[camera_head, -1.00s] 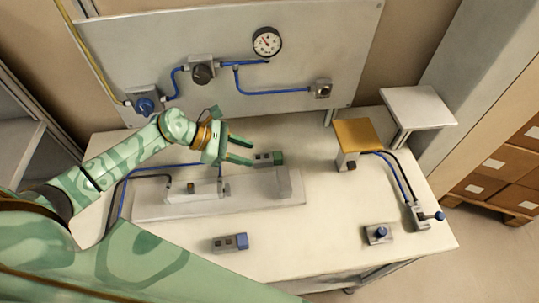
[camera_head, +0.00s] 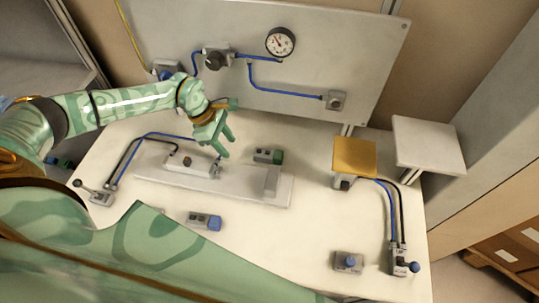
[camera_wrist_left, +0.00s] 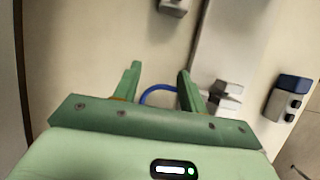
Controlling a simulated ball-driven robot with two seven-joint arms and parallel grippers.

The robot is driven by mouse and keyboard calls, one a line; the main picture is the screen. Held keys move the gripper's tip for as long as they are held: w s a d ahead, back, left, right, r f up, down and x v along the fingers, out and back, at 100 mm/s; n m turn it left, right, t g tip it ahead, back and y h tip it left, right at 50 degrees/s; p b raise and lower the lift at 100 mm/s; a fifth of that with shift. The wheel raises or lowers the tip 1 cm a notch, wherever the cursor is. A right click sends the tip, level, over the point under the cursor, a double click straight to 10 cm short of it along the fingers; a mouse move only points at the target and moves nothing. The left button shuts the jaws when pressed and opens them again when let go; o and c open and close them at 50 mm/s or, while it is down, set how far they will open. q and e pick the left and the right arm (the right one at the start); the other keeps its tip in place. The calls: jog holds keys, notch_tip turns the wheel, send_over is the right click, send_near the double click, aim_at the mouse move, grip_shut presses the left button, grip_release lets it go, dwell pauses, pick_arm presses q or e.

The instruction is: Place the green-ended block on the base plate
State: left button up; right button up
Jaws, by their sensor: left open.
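The green-ended block (camera_head: 266,156) lies on the table just behind the base plate; its green end points right. The base plate (camera_head: 240,194) is a long pale plate bearing a clamp fixture and an upright stop (camera_head: 272,180) near its right end. My left gripper (camera_head: 226,143) is open and empty, above the table behind the plate and left of the green-ended block, apart from it. In the left wrist view my open fingers (camera_wrist_left: 158,82) show nothing between them but table and a blue hose. A grey block part (camera_wrist_left: 173,6), apparently the same block, is cut off at the top edge.
A blue-ended block (camera_head: 204,221) lies in front of the plate. A yellow-topped stand (camera_head: 354,157), a blue-knobbed box (camera_head: 348,262) and a lever valve (camera_head: 402,262) stand at the right. A gauge panel (camera_head: 300,62) stands behind. The table's middle right is clear.

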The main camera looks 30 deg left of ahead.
aim_at(264, 153)
pick_arm(q)
jog(key=d, duration=0.2)
jog(key=w+d, duration=0.1)
jog(key=d, duration=0.2)
jog(key=shift+w+d+p, duration=0.1)
jog(key=shift+w+p, duration=0.1)
jog(key=shift+p, duration=0.1)
jog(key=d, duration=0.2)
jog(key=w+d, duration=0.1)
jog(key=d, duration=0.2)
jog(key=shift+w+r+p, duration=0.1)
jog(key=shift+w+p, duration=0.05)
jog(key=shift+p, duration=0.2)
jog(key=shift+d+f, duration=0.15)
jog(key=shift+f, duration=0.45)
jog(key=shift+c, duration=0.3)
grip_shut()
